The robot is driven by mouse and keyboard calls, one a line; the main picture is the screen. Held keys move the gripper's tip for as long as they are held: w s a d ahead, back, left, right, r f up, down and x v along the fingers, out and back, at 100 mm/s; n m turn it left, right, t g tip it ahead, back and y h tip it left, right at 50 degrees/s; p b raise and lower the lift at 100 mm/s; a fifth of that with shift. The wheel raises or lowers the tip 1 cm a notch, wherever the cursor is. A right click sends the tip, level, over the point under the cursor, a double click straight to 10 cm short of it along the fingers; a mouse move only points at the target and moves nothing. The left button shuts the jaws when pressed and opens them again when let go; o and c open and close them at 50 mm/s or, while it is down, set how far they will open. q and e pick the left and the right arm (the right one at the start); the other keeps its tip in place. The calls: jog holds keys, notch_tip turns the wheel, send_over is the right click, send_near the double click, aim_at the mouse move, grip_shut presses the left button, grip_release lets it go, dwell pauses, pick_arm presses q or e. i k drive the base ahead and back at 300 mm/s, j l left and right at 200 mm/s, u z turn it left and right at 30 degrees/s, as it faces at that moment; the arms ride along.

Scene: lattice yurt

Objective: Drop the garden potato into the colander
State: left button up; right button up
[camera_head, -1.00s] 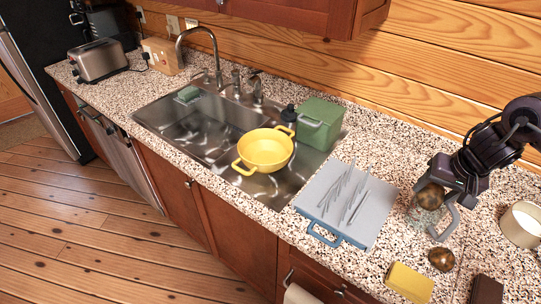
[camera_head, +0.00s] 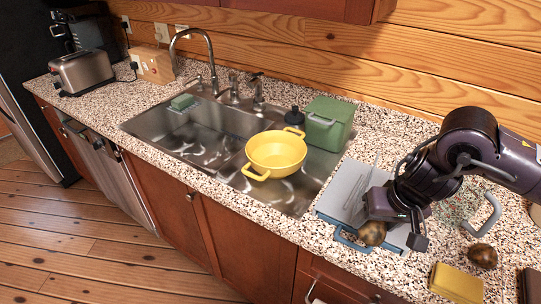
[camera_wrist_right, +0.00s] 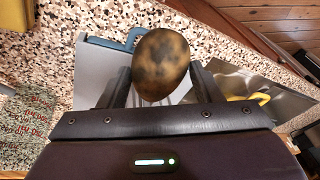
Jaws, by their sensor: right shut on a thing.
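The garden potato (camera_head: 372,233), brown and mottled, is held in my right gripper (camera_head: 394,226) above the front edge of the counter. In the right wrist view the potato (camera_wrist_right: 161,63) sits between the two dark fingers of the gripper (camera_wrist_right: 162,82). The yellow colander (camera_head: 276,158), with two loop handles, stands over the right part of the sink. It is left of my right gripper and apart from it. In the right wrist view only a yellow part of the colander (camera_wrist_right: 258,98) shows at the right. My left gripper is not in view.
A grey board with a blue handle (camera_head: 341,237) lies under my right gripper. A green bin (camera_head: 328,122) and a dark bottle stand behind the colander. Another brown round thing (camera_head: 483,256), a yellow sponge-like block (camera_head: 456,283) and a grey handle (camera_head: 484,216) are at the right.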

aim_at(276, 158)
jog(key=i+j+z, duration=0.1)
jog(key=j, duration=0.25)
jog(key=i+j, duration=0.2)
jog(key=j, duration=0.2)
jog(key=i+j+z, duration=0.15)
jog(key=j, duration=0.2)
jog(key=i+j, duration=0.15)
jog(key=j, duration=0.25)
jog(key=i+z, duration=0.15)
jog(key=i, duration=0.2)
